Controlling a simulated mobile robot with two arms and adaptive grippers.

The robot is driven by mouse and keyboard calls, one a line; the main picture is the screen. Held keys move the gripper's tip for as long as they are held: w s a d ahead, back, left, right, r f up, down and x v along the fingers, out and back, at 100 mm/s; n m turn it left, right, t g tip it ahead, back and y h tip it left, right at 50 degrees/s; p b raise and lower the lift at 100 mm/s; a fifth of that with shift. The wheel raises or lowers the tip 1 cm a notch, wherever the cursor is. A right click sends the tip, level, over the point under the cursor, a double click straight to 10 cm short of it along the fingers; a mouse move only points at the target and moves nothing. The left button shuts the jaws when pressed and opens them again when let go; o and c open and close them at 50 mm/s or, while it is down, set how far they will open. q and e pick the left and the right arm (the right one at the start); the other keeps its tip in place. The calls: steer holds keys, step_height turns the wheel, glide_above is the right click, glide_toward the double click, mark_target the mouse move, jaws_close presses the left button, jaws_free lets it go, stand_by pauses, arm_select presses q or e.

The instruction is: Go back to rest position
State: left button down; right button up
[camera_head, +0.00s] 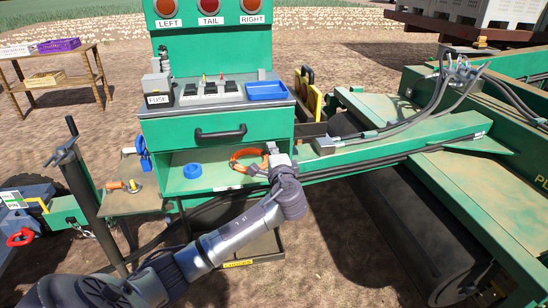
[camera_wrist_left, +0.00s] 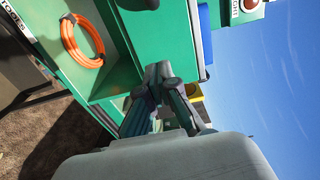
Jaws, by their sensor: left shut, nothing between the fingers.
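My left arm reaches in from the lower left in the head view, and its gripper (camera_head: 272,152) is in front of the right end of the green cabinet's open shelf (camera_head: 222,181). In the left wrist view the fingers (camera_wrist_left: 158,72) are together with nothing held. A coiled orange hose (camera_head: 238,157) lies on the shelf just left of the gripper; it also shows in the left wrist view (camera_wrist_left: 68,42), apart from the fingers. My right gripper is not in view.
Above the shelf are a closed drawer (camera_head: 221,133) and a top with switches and a blue tray (camera_head: 267,91). The green machine frame (camera_head: 410,150) with hoses stands right. A wooden table (camera_head: 55,77) stands far left.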

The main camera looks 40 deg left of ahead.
arm_select(q)
steer(key=shift+v, duration=1.25)
